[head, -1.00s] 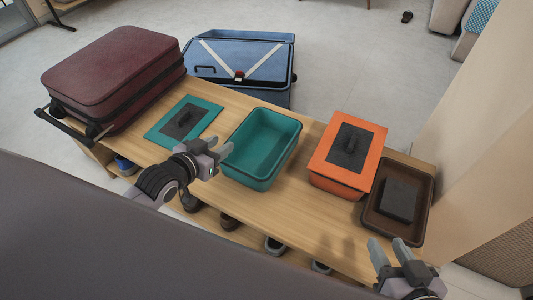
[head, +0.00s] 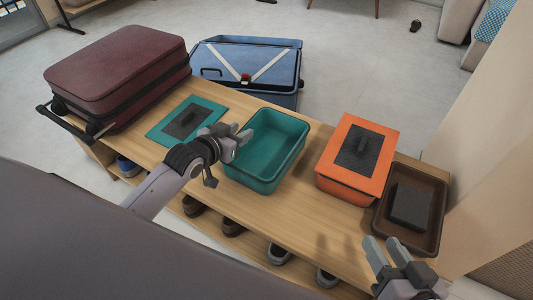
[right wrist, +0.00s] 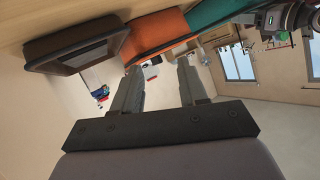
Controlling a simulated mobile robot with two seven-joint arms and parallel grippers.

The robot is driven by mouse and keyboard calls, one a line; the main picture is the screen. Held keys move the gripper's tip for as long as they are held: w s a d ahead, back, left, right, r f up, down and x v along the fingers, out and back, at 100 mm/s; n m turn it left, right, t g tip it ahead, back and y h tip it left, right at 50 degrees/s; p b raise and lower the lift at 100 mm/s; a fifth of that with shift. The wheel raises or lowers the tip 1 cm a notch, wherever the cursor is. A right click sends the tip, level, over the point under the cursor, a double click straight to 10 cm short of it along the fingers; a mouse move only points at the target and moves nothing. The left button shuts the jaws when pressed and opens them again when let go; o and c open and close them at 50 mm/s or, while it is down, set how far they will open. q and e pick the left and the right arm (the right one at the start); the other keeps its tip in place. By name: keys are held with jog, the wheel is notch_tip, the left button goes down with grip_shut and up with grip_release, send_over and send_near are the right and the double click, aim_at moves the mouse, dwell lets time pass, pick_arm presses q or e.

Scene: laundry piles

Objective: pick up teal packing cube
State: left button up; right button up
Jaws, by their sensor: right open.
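The teal packing cube (head: 262,181) is an open, empty-looking tub in the middle of the wooden bench. A flat teal lid (head: 160,141) with a dark panel and handle lies on the bench left of it. My left gripper (head: 238,137) appears open and empty, over the tub's left rim in the head view; I cannot tell if it touches. My right gripper (head: 384,247) is open and empty near the bench's front right. Its open fingers also show in the right wrist view (right wrist: 158,82), with part of a teal thing at the top.
An orange cube (head: 344,186) with its lid on and a brown tray (head: 436,185) holding a dark lid stand on the right. A maroon suitcase (head: 115,70) lies at the left. A blue suitcase (head: 250,65) is behind the bench. Shoes (head: 233,228) sit below. Bench (head: 300,225) is clear in front.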

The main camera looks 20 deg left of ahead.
pick_arm(q)
grip_shut()
jog(key=shift+r, duration=0.15)
